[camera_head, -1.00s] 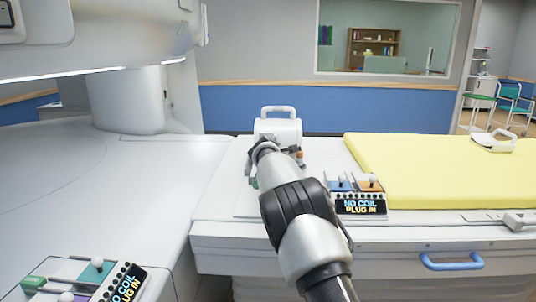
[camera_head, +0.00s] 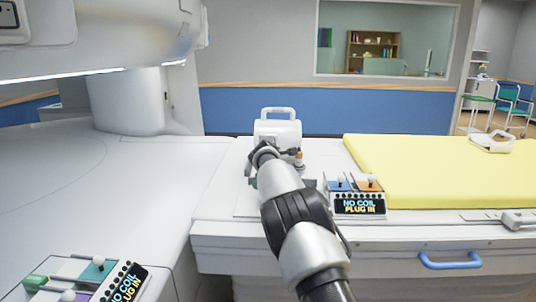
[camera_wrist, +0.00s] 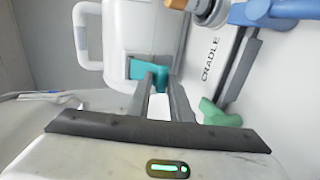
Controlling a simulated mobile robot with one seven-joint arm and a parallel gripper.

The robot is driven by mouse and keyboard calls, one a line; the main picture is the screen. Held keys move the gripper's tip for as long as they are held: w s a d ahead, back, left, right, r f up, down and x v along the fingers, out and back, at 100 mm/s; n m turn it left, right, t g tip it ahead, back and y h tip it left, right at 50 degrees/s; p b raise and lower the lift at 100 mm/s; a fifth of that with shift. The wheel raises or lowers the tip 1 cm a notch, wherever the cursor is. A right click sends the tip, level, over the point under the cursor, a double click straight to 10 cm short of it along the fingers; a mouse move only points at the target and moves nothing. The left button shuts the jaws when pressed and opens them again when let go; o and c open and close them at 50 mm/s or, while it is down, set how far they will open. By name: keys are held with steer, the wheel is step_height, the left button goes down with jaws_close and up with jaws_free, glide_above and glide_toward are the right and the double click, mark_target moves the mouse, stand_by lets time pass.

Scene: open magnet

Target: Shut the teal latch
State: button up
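The teal latch (camera_wrist: 140,68) shows in the wrist view, low on the white housing (camera_wrist: 127,35) with the loop handle. In the head view my arm hides the latch; the white housing (camera_head: 278,130) stands upright behind my wrist. My gripper (camera_wrist: 162,76) has its two grey fingers a little apart, with a narrow gap between them. The fingertips are at the latch, and the left finger covers part of it. Some teal shows between the tips. I cannot tell whether they touch it.
A green piece (camera_wrist: 217,115) and a blue part (camera_wrist: 285,10) lie right of the fingers, near the CRADLE lettering. A "NO COIL PLUG IN" panel (camera_head: 358,203) stands right of my arm. A yellow pad (camera_head: 430,172) covers the table at right.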

steer(key=o, duration=0.4)
steer(key=shift+w+d+f, duration=0.1)
steer(key=shift+f, duration=0.15)
steer(key=shift+o, duration=0.2)
steer(key=shift+r, duration=0.1)
steer(key=shift+s+a+r, duration=0.2)
steer(key=shift+s, duration=0.25)
steer(key=b+v, duration=0.2)
steer(key=v, duration=1.4)
steer(key=shift+s+d+b, duration=0.25)
steer(key=shift+b, duration=0.1)
